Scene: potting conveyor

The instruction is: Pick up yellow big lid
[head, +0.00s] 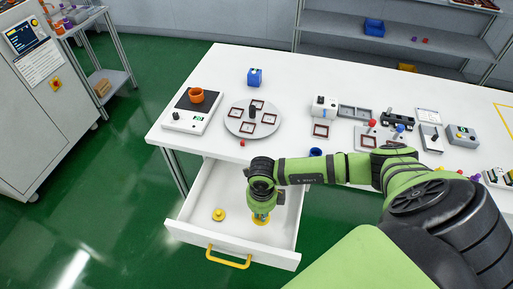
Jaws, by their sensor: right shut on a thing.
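An open white drawer (196,234) with a yellow handle sticks out below the table. A round yellow lid with a small knob (219,215) lies on its floor at the left. My right gripper (261,216) points down into the drawer, to the right of that lid and apart from it. It is shut on another yellow thing (261,221), mostly hidden by the fingers, which appears to be the yellow big lid. I cannot tell whether this thing still touches the drawer floor. My left gripper is not in view.
The drawer walls and front surround my right gripper closely. A shelf stands behind.

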